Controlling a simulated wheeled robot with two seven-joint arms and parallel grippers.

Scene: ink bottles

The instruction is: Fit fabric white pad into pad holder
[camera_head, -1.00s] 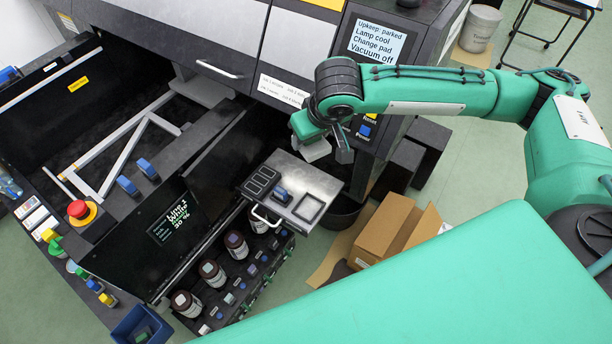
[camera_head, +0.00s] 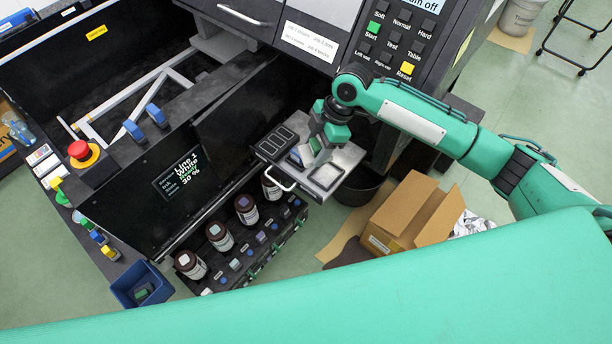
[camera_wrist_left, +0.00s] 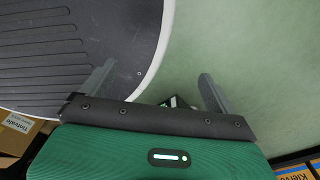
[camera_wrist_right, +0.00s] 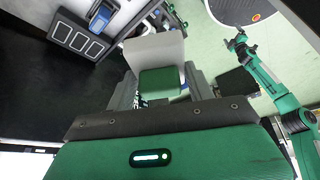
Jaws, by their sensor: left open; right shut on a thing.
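My right gripper (camera_head: 320,142) is shut on the green grip (camera_wrist_right: 160,82) of the white fabric pad (camera_wrist_right: 155,50). In the head view the pad (camera_head: 306,153) hangs above the small metal shelf at the machine's front. The pad holder, a dark-rimmed square frame (camera_head: 326,175), lies on the outer end of this shelf, just beside and below the pad. I cannot tell whether the pad touches the shelf. In the right wrist view the pad hides part of the shelf. My left gripper (camera_wrist_left: 155,85) is open and empty, outside the head view.
The shelf also carries a black panel with three slots (camera_head: 276,142) and a blue part (camera_wrist_right: 100,18). Several brown bottles (camera_head: 245,209) stand in a rack below. An open cardboard box (camera_head: 405,215) is on the floor to the right. A blue bin (camera_head: 140,285) stands lower left.

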